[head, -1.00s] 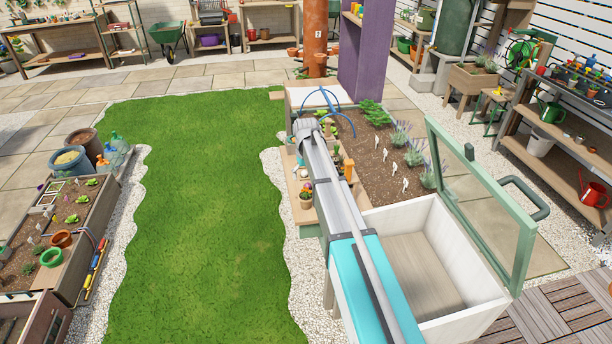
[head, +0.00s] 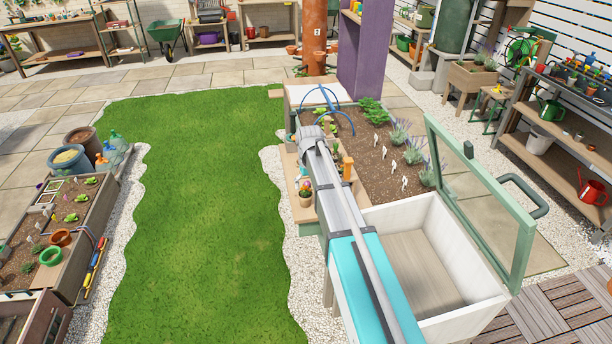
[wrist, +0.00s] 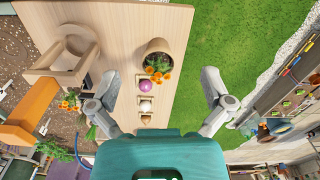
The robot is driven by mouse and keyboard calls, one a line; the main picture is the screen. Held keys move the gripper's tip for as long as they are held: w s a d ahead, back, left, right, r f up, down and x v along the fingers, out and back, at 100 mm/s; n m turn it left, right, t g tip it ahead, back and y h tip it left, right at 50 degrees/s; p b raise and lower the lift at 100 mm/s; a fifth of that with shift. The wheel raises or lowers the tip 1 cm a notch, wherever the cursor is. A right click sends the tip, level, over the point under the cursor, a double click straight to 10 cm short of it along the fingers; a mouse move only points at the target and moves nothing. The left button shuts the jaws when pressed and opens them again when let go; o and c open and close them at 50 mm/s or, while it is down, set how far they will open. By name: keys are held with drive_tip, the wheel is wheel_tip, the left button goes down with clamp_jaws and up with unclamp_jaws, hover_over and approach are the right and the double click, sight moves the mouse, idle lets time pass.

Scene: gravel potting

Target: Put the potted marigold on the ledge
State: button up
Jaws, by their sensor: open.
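The potted marigold (wrist: 157,66), orange blooms in a tan pot, sits near the right edge of a pale wooden board (wrist: 126,35) in the wrist view. A small potted plant also shows beside my arm in the head view (head: 305,194), on the wooden ledge (head: 292,168) along the planter. My gripper (wrist: 161,92) is open, and its two fingers are spread to either side of the marigold in the wrist view. No contact with the pot is visible.
A purple bulb (wrist: 145,86) and pale bulbs (wrist: 146,105) sit in a row below the pot. A wooden frame-like object (wrist: 65,55) stands on the left of the board, with other orange flowers (wrist: 69,100) nearby. An open cold frame (head: 425,265) is at right; grass lies left.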

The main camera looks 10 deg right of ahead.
drive_tip(key=s+m, duration=0.1)
drive_tip(key=s, duration=2.4)
drive_tip(key=shift+d, duration=0.2)
